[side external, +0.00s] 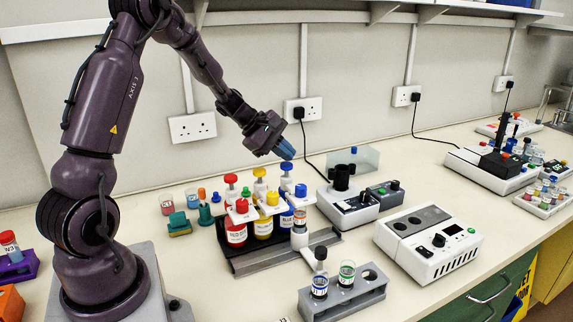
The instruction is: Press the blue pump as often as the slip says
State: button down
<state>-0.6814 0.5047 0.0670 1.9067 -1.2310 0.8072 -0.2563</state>
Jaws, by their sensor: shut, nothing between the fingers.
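The blue pump (287,167) has a blue round head on a white stem. It stands above a blue bottle (285,221) at the right end of a row of three. My gripper (286,151) is shut and empty, pointing down just above the blue pump head. I cannot tell whether its blue-grey fingertips touch the head. A small vial (300,217) stands on a grey pedestal in front of the blue bottle. No readable slip shows; a scrap of something white is cut off at the bottom edge.
Red (231,178) and yellow (259,172) pumps stand close on the left, on the same dark rack (240,262). A device with dark knobs (347,205) stands close on the right. A grey rack (345,298) with vials is in front. Free bench lies at front left.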

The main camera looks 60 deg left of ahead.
aim_at(285, 165)
jog(key=shift+r, duration=0.3)
jog(key=shift+r, duration=0.1)
jog(key=shift+r, duration=2.45)
